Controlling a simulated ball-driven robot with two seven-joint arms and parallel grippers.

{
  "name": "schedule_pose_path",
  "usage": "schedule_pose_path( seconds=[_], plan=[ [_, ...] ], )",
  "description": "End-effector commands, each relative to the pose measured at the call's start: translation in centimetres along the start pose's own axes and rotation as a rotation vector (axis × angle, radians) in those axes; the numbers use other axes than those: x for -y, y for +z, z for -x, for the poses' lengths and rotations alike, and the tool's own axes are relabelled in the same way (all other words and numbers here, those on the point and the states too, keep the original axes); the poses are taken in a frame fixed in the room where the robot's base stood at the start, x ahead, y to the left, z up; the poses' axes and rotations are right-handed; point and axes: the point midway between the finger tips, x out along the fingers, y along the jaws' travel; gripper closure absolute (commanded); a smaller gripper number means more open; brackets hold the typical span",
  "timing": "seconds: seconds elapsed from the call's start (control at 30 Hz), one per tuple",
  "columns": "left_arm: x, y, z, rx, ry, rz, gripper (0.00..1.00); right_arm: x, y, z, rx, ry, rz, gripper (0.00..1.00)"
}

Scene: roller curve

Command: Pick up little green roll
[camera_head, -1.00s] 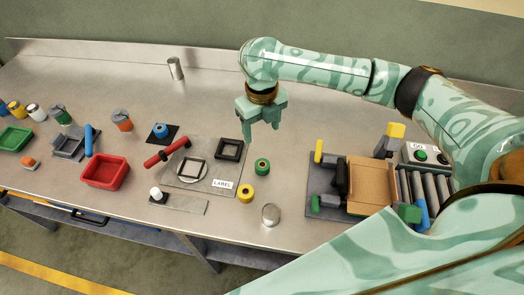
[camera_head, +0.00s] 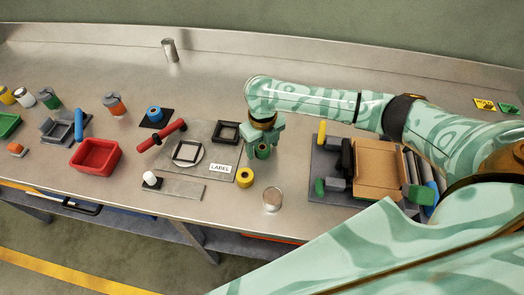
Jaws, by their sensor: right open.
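The little green roll (camera_head: 262,151) stands on the metal table, just right of the grey label board. My right gripper (camera_head: 262,153) is directly over it, pointing down. Its fingers are open and spread to either side of the roll, and they partly hide it. I cannot tell whether a finger touches the roll. My left gripper is not in view.
A yellow roll (camera_head: 245,177) stands close by, front left of the green roll. A blue roll (camera_head: 154,114) sits on a dark pad further left. A silver cylinder (camera_head: 272,200) is near the front edge. A cardboard-coloured box (camera_head: 378,170) stands on the right.

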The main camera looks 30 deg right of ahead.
Motion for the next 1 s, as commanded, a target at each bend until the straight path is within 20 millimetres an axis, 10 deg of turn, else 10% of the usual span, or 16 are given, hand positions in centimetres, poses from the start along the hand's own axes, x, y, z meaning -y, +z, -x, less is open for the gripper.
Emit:
schedule_pose_path(
  seconds=[0.23,0.4,1.0],
  plan=[
    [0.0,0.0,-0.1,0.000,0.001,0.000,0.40,0.0,0.1,-0.4,0.003,0.000,0.001,0.36],
    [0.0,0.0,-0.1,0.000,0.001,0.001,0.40,0.0,0.1,-0.4,0.002,0.000,0.001,0.83],
    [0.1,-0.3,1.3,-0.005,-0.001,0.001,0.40,0.0,0.1,3.2,0.005,0.001,0.001,0.84]
  ],
)
